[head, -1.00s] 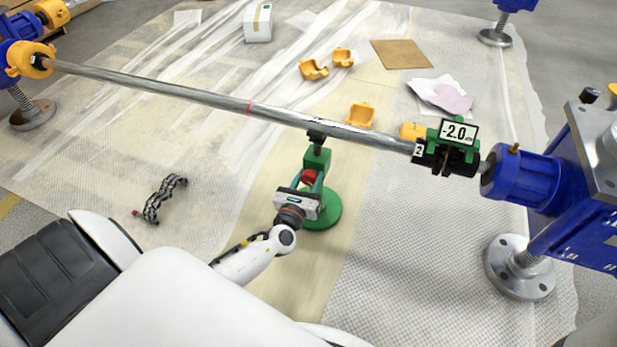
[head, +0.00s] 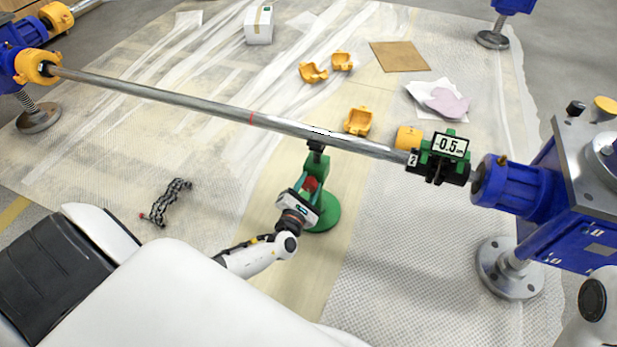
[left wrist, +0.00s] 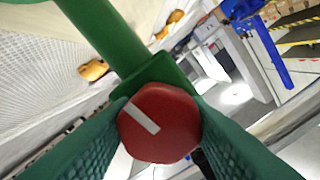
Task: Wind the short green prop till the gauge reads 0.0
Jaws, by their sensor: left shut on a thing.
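The short green prop (head: 321,172) stands on its round green base under the long steel bar (head: 230,113), its dark head at the bar's underside. My left gripper (head: 309,188) is shut on the prop's red knob. In the left wrist view the red knob (left wrist: 160,122), with a white line slanting across it, sits between the green textured fingers. The gauge (head: 450,146) is clamped on the bar's right part and appears to read -0.5. My right gripper is not in view.
A black chain tool (head: 166,202) lies on the sheeted floor left of my arm. Yellow shells (head: 313,72), a brown board (head: 399,56) and a white box (head: 259,25) lie beyond the bar.

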